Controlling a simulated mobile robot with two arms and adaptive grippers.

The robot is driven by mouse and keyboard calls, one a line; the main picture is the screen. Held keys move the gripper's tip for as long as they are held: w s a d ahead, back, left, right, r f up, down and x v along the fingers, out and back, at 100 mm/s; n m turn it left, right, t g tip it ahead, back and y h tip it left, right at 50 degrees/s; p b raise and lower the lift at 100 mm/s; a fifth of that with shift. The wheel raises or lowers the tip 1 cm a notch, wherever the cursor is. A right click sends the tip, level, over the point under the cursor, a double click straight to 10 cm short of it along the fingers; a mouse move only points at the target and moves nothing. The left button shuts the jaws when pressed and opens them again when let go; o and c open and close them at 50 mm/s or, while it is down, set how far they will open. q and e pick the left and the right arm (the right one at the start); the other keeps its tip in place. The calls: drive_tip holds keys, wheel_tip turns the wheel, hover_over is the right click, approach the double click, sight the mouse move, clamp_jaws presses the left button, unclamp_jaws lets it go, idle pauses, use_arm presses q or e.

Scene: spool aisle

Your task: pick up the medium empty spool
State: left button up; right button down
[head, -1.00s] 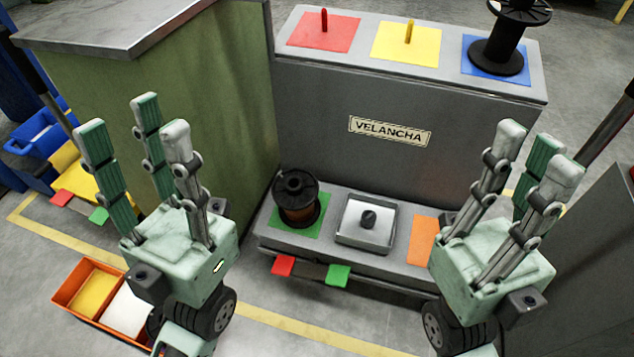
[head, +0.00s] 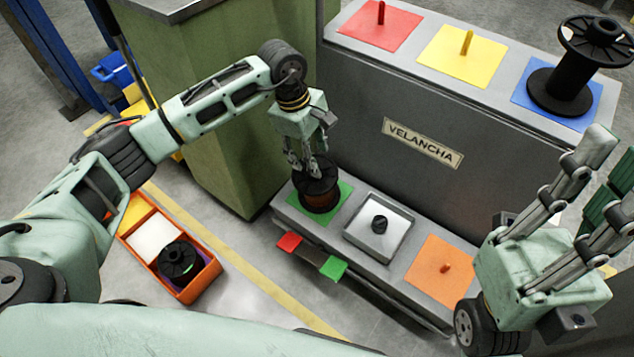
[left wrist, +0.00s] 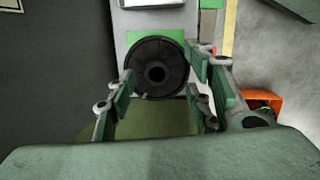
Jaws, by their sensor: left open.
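A black-flanged spool (head: 318,188) with brown, copper-like material around its core stands upright on a green square. My left gripper (head: 308,166) points down over it, open, with its fingers around or just above the top flange; contact is unclear. In the left wrist view the spool's round top flange (left wrist: 157,67) with its central hole lies between the fingers (left wrist: 160,98). A larger black spool (head: 565,80), with a bare core, stands on the blue square. A small black spool (head: 180,262) sits in the orange crate. My right gripper (head: 606,190) is raised, open and empty.
Red (head: 380,24) and yellow (head: 462,52) pegged squares lie on the upper shelf. A green cabinet (head: 225,150) stands close left.

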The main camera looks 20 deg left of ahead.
sight(307, 169)
use_arm(q)
drive_tip(key=shift+w+a+r+y, duration=0.1)
drive_tip(key=shift+w+a+y, duration=0.1)
drive_tip(key=shift+w+a, duration=0.25)
drive_tip(key=shift+w+a+y, duration=0.2)
drive_tip(key=shift+a, duration=0.4)
drive_tip(key=shift+w+a+f+b, duration=0.1)
drive_tip(key=shift+w+f+b, duration=0.1)
drive_tip(key=shift+f+b, duration=0.45)
wheel_tip(307, 169, down, 6)
drive_tip(key=w+d+b, duration=0.1)
drive_tip(key=b, duration=0.1)
drive_tip(key=shift+d, duration=0.3)
drive_tip(key=shift+c, duration=1.2)
drive_tip(key=shift+r, duration=0.1)
drive_tip(key=c, duration=1)
clamp_jaws()
